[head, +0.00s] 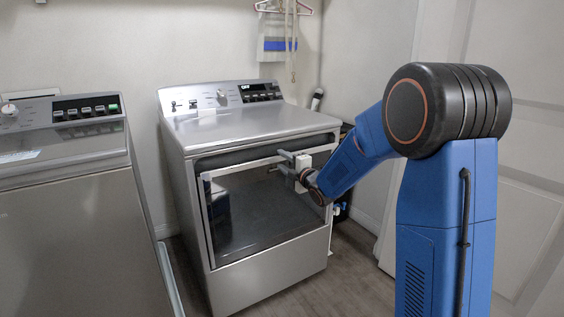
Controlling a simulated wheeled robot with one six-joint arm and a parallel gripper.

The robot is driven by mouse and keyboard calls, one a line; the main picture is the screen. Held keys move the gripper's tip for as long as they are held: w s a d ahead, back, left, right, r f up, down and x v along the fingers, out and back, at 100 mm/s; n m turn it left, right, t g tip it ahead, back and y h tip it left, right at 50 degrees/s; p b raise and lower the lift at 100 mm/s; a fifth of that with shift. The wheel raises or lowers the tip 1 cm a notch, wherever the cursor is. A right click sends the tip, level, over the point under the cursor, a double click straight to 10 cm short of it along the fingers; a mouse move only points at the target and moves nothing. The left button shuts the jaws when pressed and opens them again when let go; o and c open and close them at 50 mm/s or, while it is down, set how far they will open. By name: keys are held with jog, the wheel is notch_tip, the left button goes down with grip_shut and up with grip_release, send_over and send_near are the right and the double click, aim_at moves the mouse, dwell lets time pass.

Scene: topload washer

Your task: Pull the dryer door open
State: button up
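The dryer (258,121) stands in the middle of the head view, a silver machine with a control panel at the back of its top. Its door (262,213) is a large dark glass panel in a light frame on the front, and it looks closed. My gripper (278,162) is at the upper right part of the door, its grey fingers pointing left near the door's top edge. I cannot tell whether the fingers touch the door or hold its edge, nor how far apart they are. My blue arm reaches in from the right.
A silver washer (75,215) stands at the left, with a narrow gap between it and the dryer. Bare wood floor (335,285) lies in front of the dryer. A white door (530,170) is at the right. A hanger (284,10) with cloth hangs on the back wall.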

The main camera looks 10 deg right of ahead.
jog(key=shift+w+a, duration=0.2)
jog(key=shift+w, duration=0.3)
grip_shut()
